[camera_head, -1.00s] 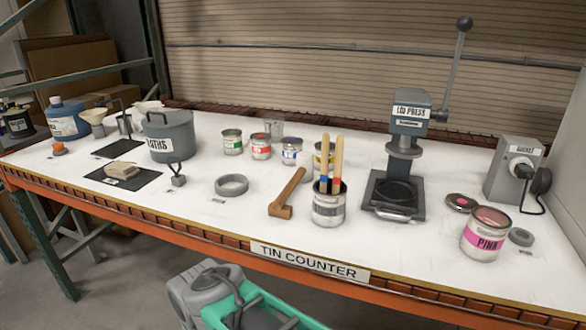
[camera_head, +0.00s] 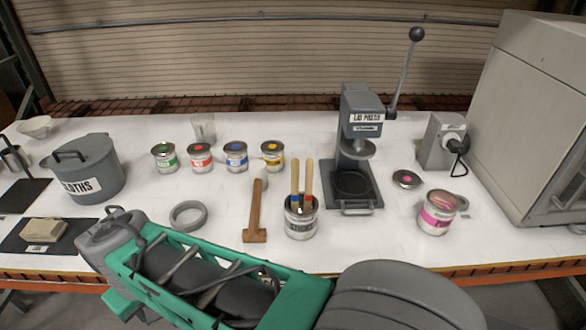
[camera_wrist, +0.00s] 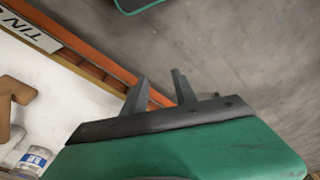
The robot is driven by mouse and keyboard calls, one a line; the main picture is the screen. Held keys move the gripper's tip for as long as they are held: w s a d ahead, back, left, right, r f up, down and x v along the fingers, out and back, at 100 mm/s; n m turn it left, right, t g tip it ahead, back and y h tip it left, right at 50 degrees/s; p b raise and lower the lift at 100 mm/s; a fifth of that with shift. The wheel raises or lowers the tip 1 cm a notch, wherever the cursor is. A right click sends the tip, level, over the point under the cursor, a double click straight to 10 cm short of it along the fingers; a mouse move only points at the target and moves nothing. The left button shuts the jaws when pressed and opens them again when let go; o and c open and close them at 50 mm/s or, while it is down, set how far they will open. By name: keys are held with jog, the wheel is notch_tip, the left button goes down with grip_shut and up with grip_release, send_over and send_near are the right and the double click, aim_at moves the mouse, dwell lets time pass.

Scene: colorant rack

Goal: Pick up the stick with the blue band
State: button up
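Two wooden sticks stand upright, close side by side, in an open can with a grey label (camera_head: 301,226) in the head view. The stick with the blue band (camera_head: 295,178) is the left one. The stick with the red band (camera_head: 308,180) is the right one. Their lower ends are hidden inside the can. My gripper (camera_wrist: 158,82) shows in the wrist view, its two fingers apart with nothing between them, over the floor beyond the counter's front edge. I do not make it out in the head view, where my arm fills the bottom.
A wooden mallet (camera_head: 255,216) lies left of the stick can, with a grey ring (camera_head: 188,216) further left. The lid press (camera_head: 357,150) stands right behind it. Several paint cans, including a blue-labelled one (camera_head: 236,157), stand behind. A pink-labelled can (camera_head: 437,214) is at right.

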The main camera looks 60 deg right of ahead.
jog(key=d+r+m+p, duration=0.2)
jog(key=d+r, duration=0.2)
jog(key=r, duration=0.2)
jog(key=m+g, duration=0.2)
jog(key=m, duration=2.5)
send_near(295, 197)
jog(key=f+b, duration=0.5)
jog(key=shift+w+d, duration=0.2)
jog(key=shift+w, duration=0.05)
jog(key=shift+c, duration=0.4)
grip_shut()
